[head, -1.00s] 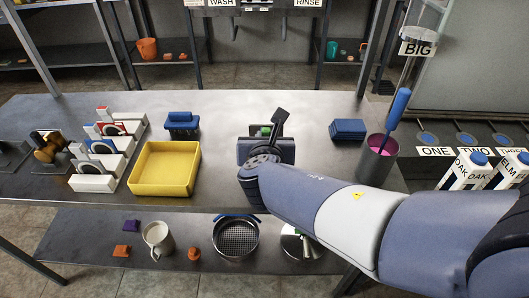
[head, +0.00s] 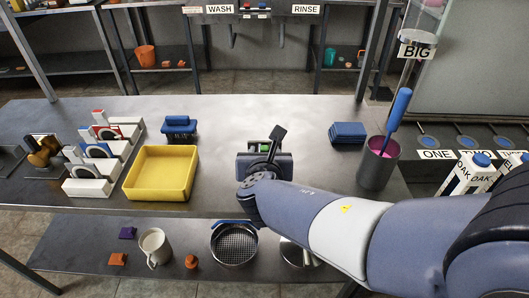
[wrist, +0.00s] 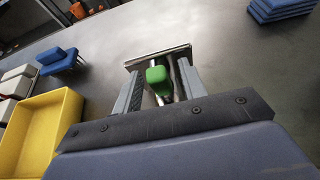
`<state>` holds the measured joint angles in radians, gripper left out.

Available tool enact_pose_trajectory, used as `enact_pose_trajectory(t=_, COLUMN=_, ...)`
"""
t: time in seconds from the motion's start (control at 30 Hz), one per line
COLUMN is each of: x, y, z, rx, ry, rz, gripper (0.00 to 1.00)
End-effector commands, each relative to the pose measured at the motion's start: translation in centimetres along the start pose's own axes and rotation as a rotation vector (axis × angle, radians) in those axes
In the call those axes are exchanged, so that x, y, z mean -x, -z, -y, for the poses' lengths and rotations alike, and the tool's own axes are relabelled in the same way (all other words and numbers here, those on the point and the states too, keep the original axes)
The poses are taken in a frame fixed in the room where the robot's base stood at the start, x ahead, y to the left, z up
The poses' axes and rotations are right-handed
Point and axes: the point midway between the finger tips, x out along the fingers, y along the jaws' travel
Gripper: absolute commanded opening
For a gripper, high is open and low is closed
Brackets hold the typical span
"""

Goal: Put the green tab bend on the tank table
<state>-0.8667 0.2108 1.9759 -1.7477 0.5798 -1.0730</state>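The green tab bend shows in the wrist view as a bright green tab (wrist: 157,75) with shiny metal tubing beside it. It sits between the two fingers of my gripper (wrist: 161,88). The fingers stand apart on either side; I cannot tell whether they press on it. The rest is hidden behind the gripper body. My gripper is over the middle of the metal table (head: 330,185). Which surface is the tank table is not marked.
A yellow tray (head: 160,174) and a blue caddy (head: 179,127) are left of my gripper. White racks (head: 95,185) stand farther left. A blue stack (head: 348,132) and a grey cup (head: 378,168) with a blue-handled tool are at the right. Bare tabletop lies between.

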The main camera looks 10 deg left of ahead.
Motion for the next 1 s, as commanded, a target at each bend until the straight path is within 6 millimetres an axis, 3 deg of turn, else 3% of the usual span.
enact_pose_trajectory(t=0.3, x=0.5, y=-0.6, z=0.0, rx=0.000, ry=-0.001, rz=0.001, gripper=0.40)
enact_pose_trajectory(t=0.7, x=8.8, y=-0.7, z=-0.2, rx=0.000, ry=-0.007, rz=0.002, gripper=0.40)
enact_pose_trajectory(t=1.0, x=11.9, y=-0.4, z=-0.1, rx=0.001, ry=-0.002, rz=0.001, gripper=0.40)
